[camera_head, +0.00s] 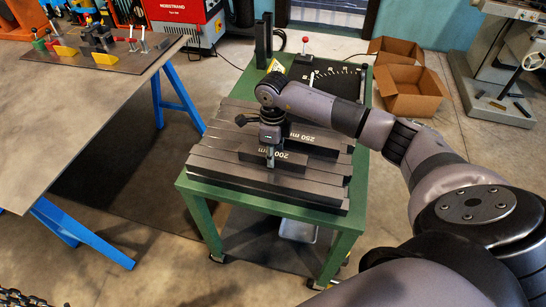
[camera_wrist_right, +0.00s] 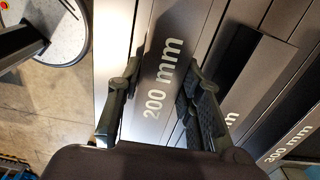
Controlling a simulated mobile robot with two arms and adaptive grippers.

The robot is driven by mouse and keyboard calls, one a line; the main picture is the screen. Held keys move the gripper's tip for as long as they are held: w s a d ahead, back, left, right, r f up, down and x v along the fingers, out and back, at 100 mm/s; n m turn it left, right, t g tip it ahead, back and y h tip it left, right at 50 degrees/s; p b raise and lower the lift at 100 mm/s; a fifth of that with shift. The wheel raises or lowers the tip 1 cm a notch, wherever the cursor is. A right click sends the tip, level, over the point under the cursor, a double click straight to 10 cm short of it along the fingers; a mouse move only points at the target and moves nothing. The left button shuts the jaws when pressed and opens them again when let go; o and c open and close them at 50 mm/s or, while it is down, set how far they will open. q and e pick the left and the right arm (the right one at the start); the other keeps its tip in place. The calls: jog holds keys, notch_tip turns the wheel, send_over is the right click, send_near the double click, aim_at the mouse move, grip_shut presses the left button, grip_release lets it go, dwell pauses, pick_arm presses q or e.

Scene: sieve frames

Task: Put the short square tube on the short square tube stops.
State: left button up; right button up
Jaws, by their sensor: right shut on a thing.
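The short square tube, a dark bar marked "200 mm" (camera_head: 293,161), lies on the slatted top of the green cart (camera_head: 330,224). My right gripper (camera_head: 271,160) reaches down on it from above. In the right wrist view, the fingers of the right gripper (camera_wrist_right: 160,75) stand on both sides of the "200 mm" tube (camera_wrist_right: 168,45) and are shut on it. The tube looks level and still down among the other bars; I cannot tell whether it is lifted. The short square tube stops cannot be told apart for sure in these views. My left gripper is not in view.
A bar marked "250 mm" (camera_head: 320,141) lies just behind the tube. A grey worktable (camera_head: 70,110) on blue trestles stands left, with clamps and yellow pieces (camera_head: 104,58) at its back. Cardboard boxes (camera_head: 410,92) and a red machine (camera_head: 183,18) stand behind. The worktable's front is clear.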

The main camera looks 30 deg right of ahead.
grip_shut()
jog(key=shift+r, duration=0.1)
